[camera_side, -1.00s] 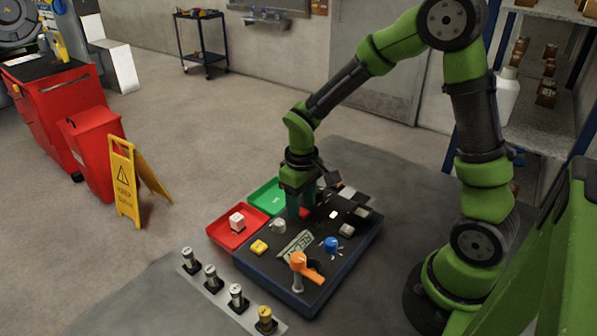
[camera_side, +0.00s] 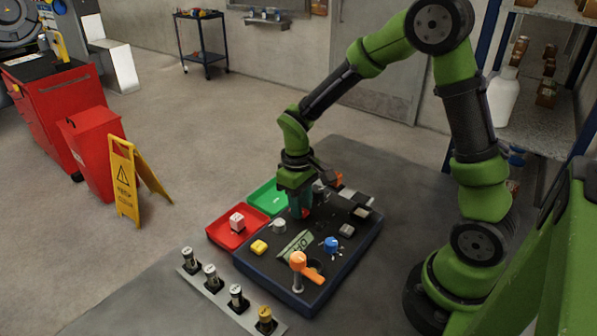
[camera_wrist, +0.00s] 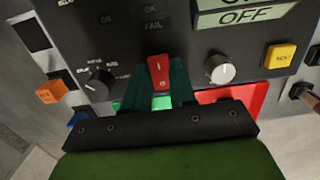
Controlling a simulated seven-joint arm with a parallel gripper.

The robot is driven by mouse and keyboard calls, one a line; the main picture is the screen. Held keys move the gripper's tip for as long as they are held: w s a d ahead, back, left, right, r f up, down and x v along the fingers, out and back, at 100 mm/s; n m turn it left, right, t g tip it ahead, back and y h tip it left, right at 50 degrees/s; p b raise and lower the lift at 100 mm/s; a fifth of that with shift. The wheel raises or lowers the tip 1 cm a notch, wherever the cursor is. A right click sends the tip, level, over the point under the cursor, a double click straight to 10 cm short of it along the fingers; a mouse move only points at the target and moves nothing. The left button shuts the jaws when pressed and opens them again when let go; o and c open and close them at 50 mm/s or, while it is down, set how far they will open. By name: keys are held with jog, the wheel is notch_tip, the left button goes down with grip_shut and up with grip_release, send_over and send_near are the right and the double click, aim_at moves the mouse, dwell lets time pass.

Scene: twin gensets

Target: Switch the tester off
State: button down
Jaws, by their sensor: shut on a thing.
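A white-grey knob (camera_wrist: 219,68) and a yellow button (camera_wrist: 281,56) lie right of the switch; a black dial (camera_wrist: 98,85) lies left. The red tray (camera_side: 222,238) and green tray (camera_side: 264,193) adjoin the panel. An orange lever (camera_side: 312,274) stands at the front.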

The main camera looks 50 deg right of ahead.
jog(key=shift+w+g, duration=0.15)
jog(key=shift+g, duration=0.35)
jog(key=c, duration=0.9)
grip_release()
jog(key=shift+r, duration=0.1)
jog(key=w+r, duration=0.1)
jog(key=r, duration=1)
jog(key=w+r, duration=0.1)
jog(key=r, duration=0.4)
jog(key=shift+w+r, duration=0.3)
jog(key=shift+w, duration=0.05)
